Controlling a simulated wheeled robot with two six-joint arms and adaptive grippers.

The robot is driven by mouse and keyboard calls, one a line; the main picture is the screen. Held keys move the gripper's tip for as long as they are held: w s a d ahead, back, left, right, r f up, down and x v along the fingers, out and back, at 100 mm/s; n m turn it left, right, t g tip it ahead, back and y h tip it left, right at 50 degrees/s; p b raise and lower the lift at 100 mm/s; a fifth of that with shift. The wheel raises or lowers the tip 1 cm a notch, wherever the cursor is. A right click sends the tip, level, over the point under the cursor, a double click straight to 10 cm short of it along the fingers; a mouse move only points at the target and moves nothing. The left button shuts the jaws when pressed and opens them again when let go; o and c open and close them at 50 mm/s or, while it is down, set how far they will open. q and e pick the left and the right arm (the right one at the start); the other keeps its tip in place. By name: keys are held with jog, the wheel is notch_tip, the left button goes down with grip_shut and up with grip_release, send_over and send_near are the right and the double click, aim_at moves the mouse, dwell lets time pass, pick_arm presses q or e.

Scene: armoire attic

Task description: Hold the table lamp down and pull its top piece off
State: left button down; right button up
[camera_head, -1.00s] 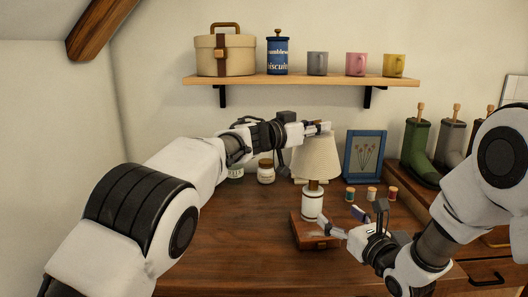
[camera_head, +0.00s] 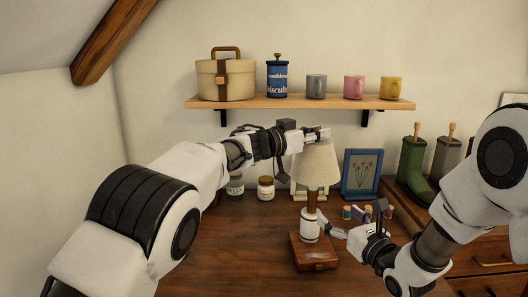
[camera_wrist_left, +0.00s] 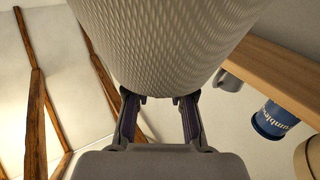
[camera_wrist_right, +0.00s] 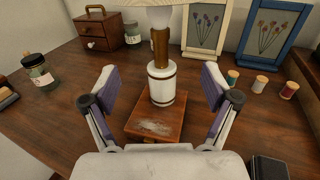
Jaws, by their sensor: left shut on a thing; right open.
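The table lamp stands upright in the middle of the table. Its pale conical shade (camera_head: 316,166) is the top piece, above a brown stem (camera_wrist_right: 160,48), a white body (camera_head: 310,229) and a square wooden base (camera_head: 313,255). My left gripper (camera_head: 318,134) is shut on the top of the shade; the shade also fills the upper left wrist view (camera_wrist_left: 170,40).
A blue picture frame (camera_head: 362,174) and a cream frame (camera_wrist_right: 206,28) stand behind the lamp, with several thread spools (camera_wrist_right: 261,84) at the right. Jars (camera_head: 265,188) stand back left. A wall shelf (camera_head: 300,102) hangs above. The table's left front is clear.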

pick_arm(q)
jog(key=shift+r+p, duration=2.45)
jog(key=shift+p, duration=0.4)
jog(key=shift+d+f, duration=0.1)
jog(key=shift+f, duration=0.1)
